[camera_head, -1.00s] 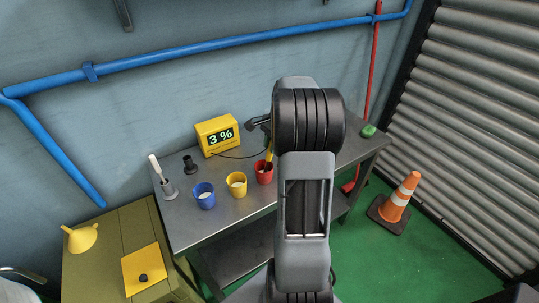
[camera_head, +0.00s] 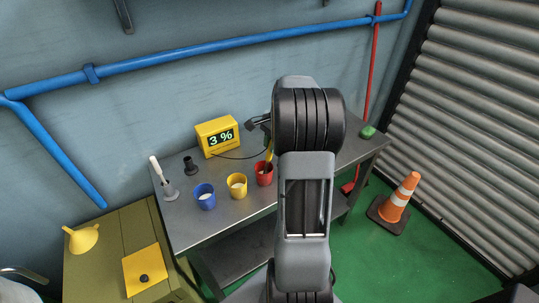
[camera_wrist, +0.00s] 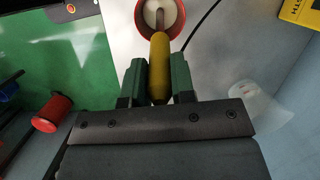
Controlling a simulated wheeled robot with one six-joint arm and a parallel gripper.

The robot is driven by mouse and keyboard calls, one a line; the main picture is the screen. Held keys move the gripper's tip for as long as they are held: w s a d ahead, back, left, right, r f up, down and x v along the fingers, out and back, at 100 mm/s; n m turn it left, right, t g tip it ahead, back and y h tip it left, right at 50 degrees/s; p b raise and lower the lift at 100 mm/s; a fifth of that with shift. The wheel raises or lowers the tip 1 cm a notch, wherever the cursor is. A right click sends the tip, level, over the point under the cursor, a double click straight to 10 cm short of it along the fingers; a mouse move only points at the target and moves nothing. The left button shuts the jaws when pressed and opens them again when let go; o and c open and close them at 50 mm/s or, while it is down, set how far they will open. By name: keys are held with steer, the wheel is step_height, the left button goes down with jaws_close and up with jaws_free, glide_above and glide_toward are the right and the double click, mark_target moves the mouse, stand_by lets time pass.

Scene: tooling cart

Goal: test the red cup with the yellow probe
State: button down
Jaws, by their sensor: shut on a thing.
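The red cup (camera_head: 264,176) stands upright on the grey cart, right of the yellow cup. It holds something pale, and its rim (camera_wrist: 140,22) shows at the top of the wrist view. The yellow probe (camera_wrist: 159,62) is held between the two green fingers of my gripper (camera_wrist: 158,80), which is shut on its handle. The probe's metal tip points into the red cup, over or in the pale contents; its depth is unclear. In the head view the probe (camera_head: 268,153) rises from the cup, and my arm hides most of the gripper. The yellow meter (camera_head: 218,137) reads 3 %.
The yellow cup (camera_head: 237,186) and blue cup (camera_head: 204,197) stand in a row to the left, each with pale contents. A black cable (camera_wrist: 202,22) runs near the probe.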

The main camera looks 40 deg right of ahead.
steer(key=shift+r+p, duration=4.05)
steer(key=shift+r, duration=0.85)
